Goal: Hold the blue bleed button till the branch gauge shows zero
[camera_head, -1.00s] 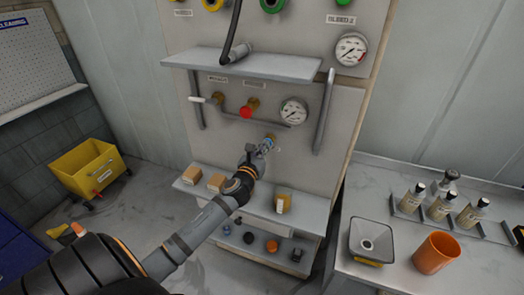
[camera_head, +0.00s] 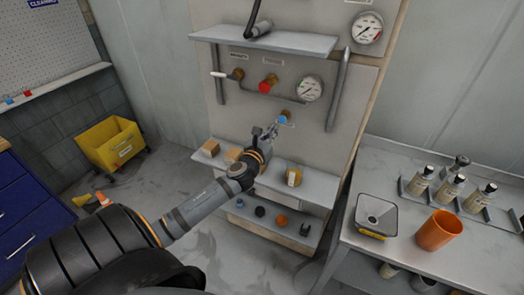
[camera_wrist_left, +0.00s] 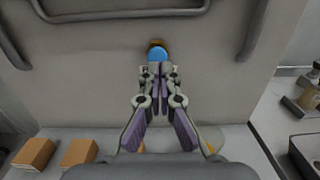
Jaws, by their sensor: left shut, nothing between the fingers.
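The blue bleed button (camera_head: 283,118) sits in a brass fitting on the lower part of the grey panel, below the pipe. It also shows in the left wrist view (camera_wrist_left: 157,54). My left gripper (camera_head: 279,126) is shut and empty, pointing at the panel. In the wrist view its fingertips (camera_wrist_left: 157,71) lie just below the button and overlap its lower edge; I cannot tell whether they touch it. The round white gauge (camera_head: 309,88) stands above and right of the button; its needle is too small to read. My right gripper is not in view.
A red knob (camera_head: 267,87) and a white-handled lever (camera_head: 218,74) sit left of the gauge. A shelf (camera_head: 320,187) below carries small boxes. Another gauge (camera_head: 367,27) is higher right. An orange cup (camera_head: 439,230) and bottles stand on the right-hand table.

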